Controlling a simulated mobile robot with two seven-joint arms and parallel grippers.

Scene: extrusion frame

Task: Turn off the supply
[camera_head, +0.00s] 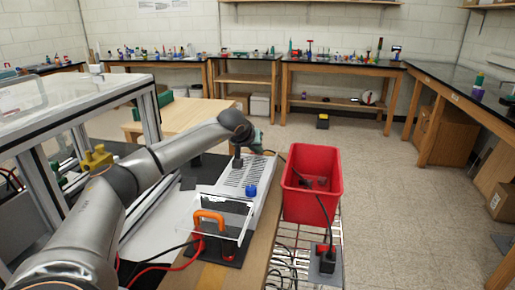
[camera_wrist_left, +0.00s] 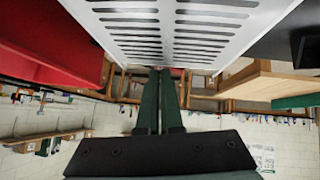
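The supply is a white vented box (camera_head: 246,174) on the bench in the middle of the head view, and its slotted face (camera_wrist_left: 170,25) fills the top of the left wrist view. A blue knob (camera_head: 250,190) shows near its front end. A clear box with an orange handle (camera_head: 208,216) stands in front of it. My left gripper (camera_head: 257,147) is over the far end of the supply, partly hidden by the wrist. In the wrist view its green fingers (camera_wrist_left: 159,72) lie close together with nothing visible between them. My right gripper is not in view.
A red bin (camera_head: 296,205) stands right of the supply and also shows in the wrist view (camera_wrist_left: 50,45). A black plug (camera_head: 326,258) sits on a grey plate, with cables nearby. An aluminium extrusion frame (camera_head: 147,118) is left. The floor (camera_head: 405,215) at right is clear.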

